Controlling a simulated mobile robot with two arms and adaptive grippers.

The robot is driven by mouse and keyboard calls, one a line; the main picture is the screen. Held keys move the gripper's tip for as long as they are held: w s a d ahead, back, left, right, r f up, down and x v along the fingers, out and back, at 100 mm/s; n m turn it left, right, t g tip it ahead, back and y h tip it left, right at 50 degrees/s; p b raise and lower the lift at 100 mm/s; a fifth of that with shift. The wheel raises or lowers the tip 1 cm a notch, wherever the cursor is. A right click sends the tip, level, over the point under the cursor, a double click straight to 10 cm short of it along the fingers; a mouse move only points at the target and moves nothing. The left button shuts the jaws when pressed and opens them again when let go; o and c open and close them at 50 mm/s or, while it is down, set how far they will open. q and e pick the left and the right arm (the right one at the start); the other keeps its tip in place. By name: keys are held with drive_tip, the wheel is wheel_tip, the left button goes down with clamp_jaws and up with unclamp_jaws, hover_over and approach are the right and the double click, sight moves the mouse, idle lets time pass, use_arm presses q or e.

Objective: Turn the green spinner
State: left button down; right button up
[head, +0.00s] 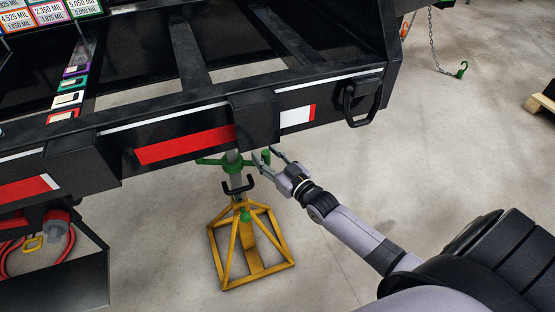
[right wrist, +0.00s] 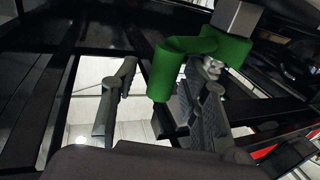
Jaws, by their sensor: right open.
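The green spinner (head: 214,161) sits on the grey post of a yellow jack stand (head: 250,262), under the black trailer frame. Part of it is hidden behind the trailer edge and my right gripper. My right gripper (head: 267,156) is open, with its fingers pointing at the spinner from the right. In the right wrist view the spinner (right wrist: 212,47) is large, and one arm of it hangs in the space between the two fingers (right wrist: 170,78), closer to the right finger. I cannot tell whether they touch. My left gripper is not in view.
The trailer frame (head: 185,120) with its red and white strip overhangs the stand. A black hook (head: 240,187) sticks out from the post below the spinner. A black handle (head: 363,102) hangs from the trailer at right.

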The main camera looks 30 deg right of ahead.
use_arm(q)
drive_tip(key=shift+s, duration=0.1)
use_arm(e)
drive_tip(key=s+d, duration=0.2)
drive_tip(key=s, duration=0.9)
drive_tip(key=shift+s, duration=0.1)
idle(0.4)
